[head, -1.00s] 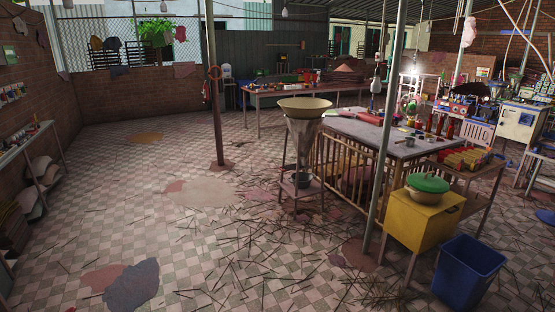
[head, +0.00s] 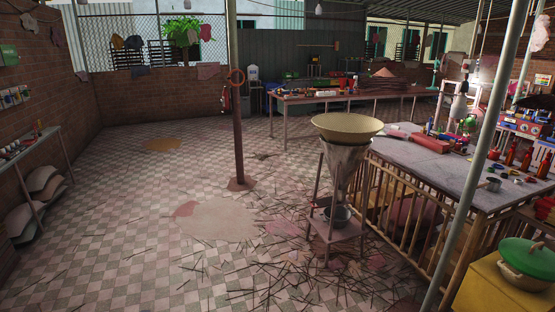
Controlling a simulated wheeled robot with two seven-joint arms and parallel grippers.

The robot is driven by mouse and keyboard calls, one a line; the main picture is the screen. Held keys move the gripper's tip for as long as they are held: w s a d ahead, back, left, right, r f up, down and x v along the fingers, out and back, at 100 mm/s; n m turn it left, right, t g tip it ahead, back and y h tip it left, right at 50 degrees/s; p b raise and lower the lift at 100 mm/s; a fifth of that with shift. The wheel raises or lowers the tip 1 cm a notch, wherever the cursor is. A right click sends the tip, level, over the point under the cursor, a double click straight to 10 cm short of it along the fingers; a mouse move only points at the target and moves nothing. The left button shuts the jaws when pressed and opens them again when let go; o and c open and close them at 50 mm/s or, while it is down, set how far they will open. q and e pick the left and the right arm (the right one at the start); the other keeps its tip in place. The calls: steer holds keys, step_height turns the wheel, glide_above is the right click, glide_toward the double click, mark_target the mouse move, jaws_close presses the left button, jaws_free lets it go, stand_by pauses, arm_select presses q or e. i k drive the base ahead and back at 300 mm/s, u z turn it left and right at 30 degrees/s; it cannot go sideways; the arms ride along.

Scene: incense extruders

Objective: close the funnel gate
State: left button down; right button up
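The funnel (head: 345,165) stands right of the middle in the head view, a grey cone on a small stand (head: 336,229). A wide tan basin (head: 347,127) sits at its top. A metal bowl (head: 338,215) is on the stand under the funnel's spout. The gate is too small to tell apart, so I cannot see whether it is open or closed. Neither of my grippers is in view.
A crate-sided table (head: 430,160) stands right of the funnel. A metal post (head: 477,160) and a yellow box (head: 490,290) are nearer on the right. A rusty pole (head: 238,130) stands behind left. Scattered sticks litter the otherwise open tiled floor (head: 120,215).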

mark_target(326, 202)
steer(key=i, duration=2.1)
steer(key=z, duration=0.35)
steer(key=i, duration=2.05)
steer(key=z, duration=0.2)
